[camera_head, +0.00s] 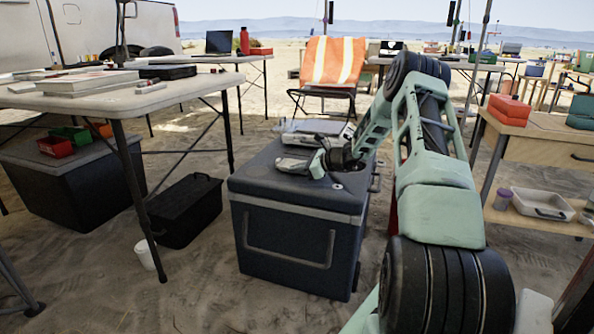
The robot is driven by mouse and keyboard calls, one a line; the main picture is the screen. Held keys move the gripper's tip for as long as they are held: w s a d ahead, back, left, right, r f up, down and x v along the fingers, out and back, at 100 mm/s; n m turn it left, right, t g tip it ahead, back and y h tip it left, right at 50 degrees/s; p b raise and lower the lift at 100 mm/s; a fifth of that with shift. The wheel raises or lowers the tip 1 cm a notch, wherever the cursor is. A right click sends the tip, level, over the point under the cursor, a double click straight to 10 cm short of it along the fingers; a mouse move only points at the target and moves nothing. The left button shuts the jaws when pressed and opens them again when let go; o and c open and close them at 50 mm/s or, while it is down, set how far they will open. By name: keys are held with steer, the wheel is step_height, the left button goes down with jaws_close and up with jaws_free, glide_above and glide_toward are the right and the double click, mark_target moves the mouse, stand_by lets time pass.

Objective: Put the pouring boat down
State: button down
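My gripper (318,164) is low over the lid of a dark blue cooler (300,243), at the end of my green arm. A small grey object (292,164), which may be the pouring boat, is at the gripper's tip, just above or on the lid. Its shape is too small to make out clearly. I cannot tell whether it touches the lid or whether the fingers are closed on it, as the fingertips are mostly hidden.
A pale flat item (315,129) lies on the back of the cooler lid. A folding table (110,103) with books stands at left, a black crate (186,210) below it. A wooden table (545,135) with a red box (509,109) stands at right. Sand in front is mostly clear.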

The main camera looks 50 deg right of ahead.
steer(key=c, duration=1.7)
jaws_free()
steer(key=shift+f, duration=0.1)
